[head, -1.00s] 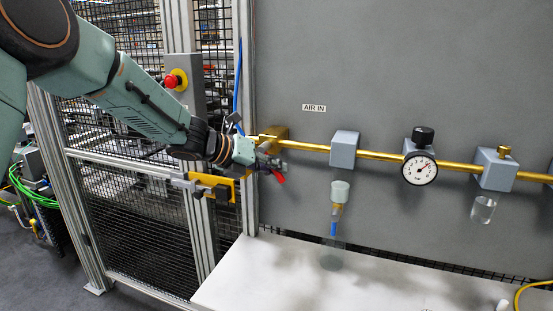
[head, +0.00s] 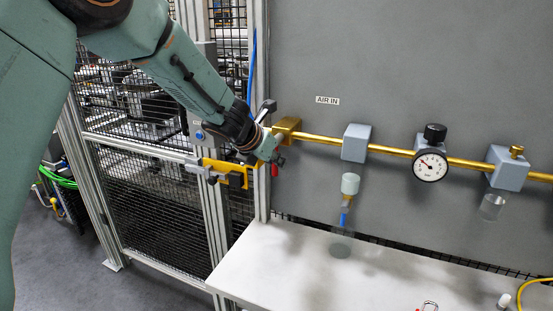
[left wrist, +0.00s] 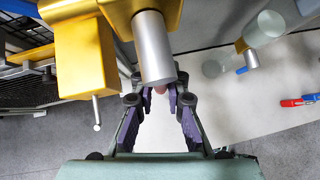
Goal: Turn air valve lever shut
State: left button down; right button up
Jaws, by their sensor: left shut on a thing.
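The brass air valve (head: 287,127) sits at the left end of the brass pipe, left of the AIR IN label. Its red lever (head: 275,171) hangs about straight down below my left gripper (head: 277,159). In the left wrist view, my left gripper's fingers (left wrist: 160,100) close around the lever's small pinkish end (left wrist: 160,89), just below a grey cylinder (left wrist: 153,50). The fingers and cylinder hide most of the lever there. The pressure gauge (head: 430,166) shows its needle toward the upper left. My right gripper is not in view.
A yellow bracket (head: 225,167) on the fence post is close to my left wrist. A grey block (head: 355,143) and a hanging filter cup (head: 350,184) are to the right.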

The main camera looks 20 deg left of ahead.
pick_arm(q)
jog(key=shift+s+f, duration=0.15)
jog(key=shift+f, duration=0.15)
jog(key=c, duration=1.8)
grip_release()
jog(key=o, duration=0.5)
jog(key=shift+w, duration=0.3)
jog(key=shift+c, duration=0.2)
jog(key=shift+r, duration=0.1)
jog(key=shift+s, duration=0.15)
jog(key=shift+s+r, duration=0.1)
jog(key=shift+r, duration=0.1)
jog(key=v, duration=0.6)
jog(key=shift+s+r, duration=0.3)
jog(key=shift+s+a+r, duration=0.1)
jog(key=shift+s+a, duration=0.05)
